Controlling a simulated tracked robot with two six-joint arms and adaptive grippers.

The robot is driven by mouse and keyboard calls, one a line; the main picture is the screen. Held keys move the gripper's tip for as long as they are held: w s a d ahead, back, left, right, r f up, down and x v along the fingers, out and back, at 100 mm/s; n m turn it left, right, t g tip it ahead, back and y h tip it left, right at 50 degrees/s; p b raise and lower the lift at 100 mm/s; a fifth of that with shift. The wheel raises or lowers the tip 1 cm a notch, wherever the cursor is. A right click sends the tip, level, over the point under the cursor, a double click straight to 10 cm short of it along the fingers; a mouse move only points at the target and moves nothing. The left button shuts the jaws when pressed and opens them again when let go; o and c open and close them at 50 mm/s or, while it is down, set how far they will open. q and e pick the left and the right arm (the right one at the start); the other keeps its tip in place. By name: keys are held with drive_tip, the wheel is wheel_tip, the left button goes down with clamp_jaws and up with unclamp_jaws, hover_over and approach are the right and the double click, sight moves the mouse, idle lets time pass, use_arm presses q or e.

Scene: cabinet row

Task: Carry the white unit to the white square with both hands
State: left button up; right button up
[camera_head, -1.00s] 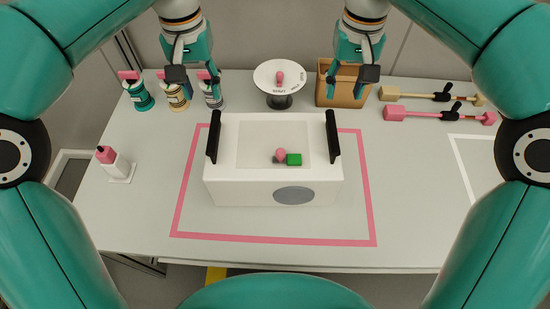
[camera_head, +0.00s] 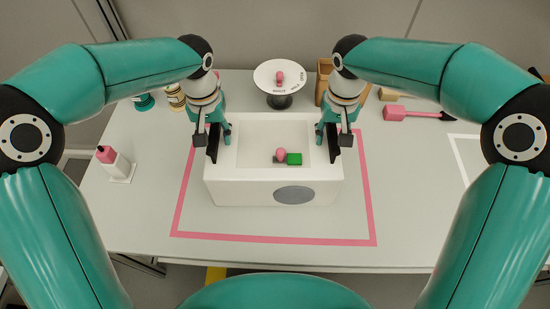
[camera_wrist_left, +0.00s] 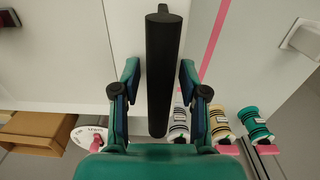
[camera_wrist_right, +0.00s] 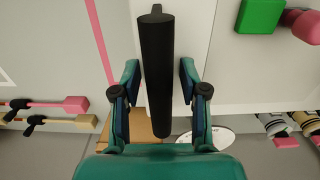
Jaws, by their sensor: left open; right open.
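The white unit (camera_head: 240,190) sits on the table inside a pink outlined square. It has a black handle on each side, and a pink ball (camera_head: 281,155) and a green block (camera_head: 294,159) lie on its recessed top. My left gripper (camera_head: 213,140) is open at the left handle; in the left wrist view the handle (camera_wrist_left: 160,75) lies between its spread fingers. My right gripper (camera_head: 334,138) is open at the right handle; in the right wrist view that handle (camera_wrist_right: 157,70) lies between its fingers. The white square outline (camera_head: 462,165) is partly visible at the right, partly covered by my arm.
A round white stand (camera_head: 270,69) with a pink knob stands behind the unit, beside a brown box (camera_head: 322,88). A pink-capped bottle (camera_head: 116,163) stands at the left. Pink and tan mallet-like tools (camera_head: 396,112) lie back right. Table between the pink and white outlines looks clear.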

use_arm(q)
drive_tip(key=shift+f, duration=0.15)
use_arm(e)
drive_tip(key=shift+f, duration=0.1)
use_arm(q)
drive_tip(key=shift+c, duration=0.4)
use_arm(e)
drive_tip(key=shift+c, duration=0.4)
use_arm(q)
clamp_jaws()
use_arm(e)
clamp_jaws()
use_arm(q)
drive_tip(key=shift+w, duration=0.1)
